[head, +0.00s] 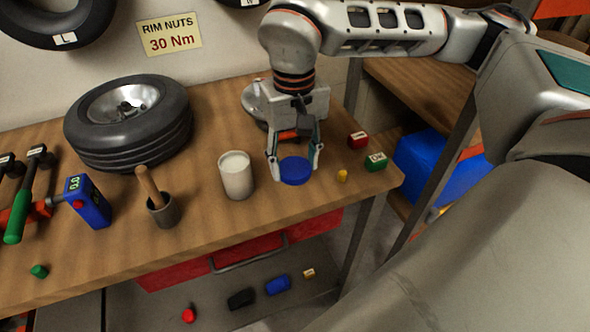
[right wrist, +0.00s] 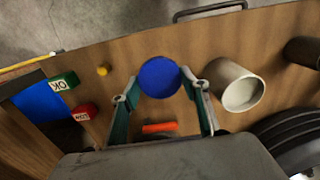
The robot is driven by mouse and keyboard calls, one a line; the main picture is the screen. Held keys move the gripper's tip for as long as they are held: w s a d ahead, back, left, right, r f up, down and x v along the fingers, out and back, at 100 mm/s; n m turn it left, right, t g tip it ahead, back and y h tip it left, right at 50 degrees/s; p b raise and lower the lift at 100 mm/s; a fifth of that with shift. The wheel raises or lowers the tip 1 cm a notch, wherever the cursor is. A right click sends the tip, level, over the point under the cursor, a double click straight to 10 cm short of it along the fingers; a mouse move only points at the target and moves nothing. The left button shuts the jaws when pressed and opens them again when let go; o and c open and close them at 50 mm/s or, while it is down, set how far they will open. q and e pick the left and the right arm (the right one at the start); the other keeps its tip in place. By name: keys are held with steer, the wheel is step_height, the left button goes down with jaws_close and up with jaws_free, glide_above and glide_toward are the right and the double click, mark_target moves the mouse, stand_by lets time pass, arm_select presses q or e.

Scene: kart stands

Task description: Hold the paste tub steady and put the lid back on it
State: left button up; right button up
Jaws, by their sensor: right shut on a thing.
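The paste tub (head: 236,182) is a pale, open-topped cylinder with white paste in it. It stands upright on the wooden bench, and its open top also shows in the right wrist view (right wrist: 228,76). The lid (head: 295,172) is a round blue disc to the right of the tub and apart from it. My right gripper (head: 294,173) is shut on the lid, with a fingertip at each side of it; the right wrist view also shows the lid (right wrist: 160,77) between the fingertips. I cannot tell how far the lid is above the bench. My left gripper is not in view, and nothing holds the tub.
A cup with a wooden handle (head: 162,210) and a blue device (head: 88,203) stand left of the tub. A wheel (head: 130,122) lies behind. A red block (head: 358,140), a green block (head: 376,162) and a small yellow piece (head: 342,176) sit right of the lid.

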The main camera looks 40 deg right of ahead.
mark_target(294, 167)
arm_select(q)
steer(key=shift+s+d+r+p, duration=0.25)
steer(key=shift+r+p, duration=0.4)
steer(key=shift+p, duration=0.6)
arm_select(e)
step_height(294, 167, up, 16)
steer(key=shift+r, duration=0.15)
